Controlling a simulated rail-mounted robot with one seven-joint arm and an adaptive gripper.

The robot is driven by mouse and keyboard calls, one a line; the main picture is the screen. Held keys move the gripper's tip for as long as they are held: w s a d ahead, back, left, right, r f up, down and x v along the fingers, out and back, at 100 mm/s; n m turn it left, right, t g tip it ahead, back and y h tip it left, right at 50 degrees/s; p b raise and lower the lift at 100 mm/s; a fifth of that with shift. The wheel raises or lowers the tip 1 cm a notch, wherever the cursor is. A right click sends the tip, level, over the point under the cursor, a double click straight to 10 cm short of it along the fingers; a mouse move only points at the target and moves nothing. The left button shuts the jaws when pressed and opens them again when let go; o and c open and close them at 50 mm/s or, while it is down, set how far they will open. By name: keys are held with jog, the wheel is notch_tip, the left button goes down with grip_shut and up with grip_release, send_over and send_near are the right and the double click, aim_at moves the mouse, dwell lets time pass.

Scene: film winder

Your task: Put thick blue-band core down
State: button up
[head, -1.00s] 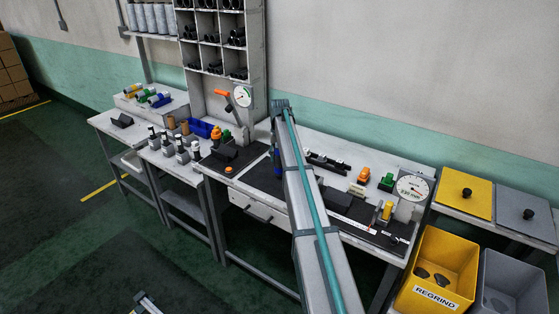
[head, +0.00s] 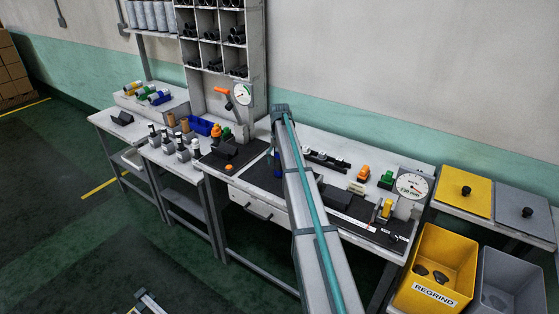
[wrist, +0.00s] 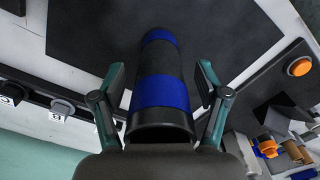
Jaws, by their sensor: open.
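The thick blue-band core (wrist: 160,92) is a dark tube with two broad blue bands. In the wrist view it lies lengthwise between the fingers of my gripper (wrist: 160,83), its open end towards the camera. The fingers are open, with gaps visible on both sides of the core. A dark mat (wrist: 85,35) is behind it; I cannot tell whether the core touches it. In the head view a blue part of the core (head: 277,168) shows just left of my arm, which hides most of it and the gripper.
A black stand and orange button (wrist: 299,67) are at the right in the wrist view. Lettered pegs (wrist: 62,107) line the left. In the head view a dial gauge (head: 412,186) and the yellow regrind bin (head: 437,264) are to the right.

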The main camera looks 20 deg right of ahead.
jog(key=shift+r, duration=0.15)
notch_tip(320, 180, up, 12)
jog(key=b, duration=0.3)
dwell(0.4)
